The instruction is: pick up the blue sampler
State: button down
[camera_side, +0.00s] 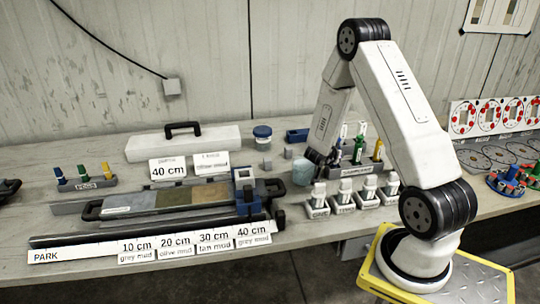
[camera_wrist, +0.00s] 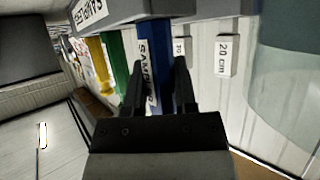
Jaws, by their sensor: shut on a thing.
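The blue sampler (camera_wrist: 163,62) is between my two fingers in the wrist view, with a white label on its left side. My gripper (camera_wrist: 160,75) is shut on it. The sampler's far end meets the grey rack (camera_wrist: 110,12); I cannot tell whether it is still seated there. A green sampler (camera_wrist: 116,60) and a yellow sampler (camera_wrist: 97,52) stand beside it on the left, apart from my fingers. In the side view the rack (camera_side: 352,183) also shows with the green sampler (camera_side: 357,151) and the yellow sampler (camera_side: 378,150).
White-labelled blocks (camera_side: 342,198) stand in front of the rack. A translucent cup (camera_side: 303,172) is close on its left, also large at the right of the wrist view (camera_wrist: 290,90). A core tray (camera_side: 170,200) and a peg holder (camera_side: 88,184) lie further left.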

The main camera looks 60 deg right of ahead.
jog(key=shift+r, duration=0.15)
jog(key=shift+r, duration=4.9)
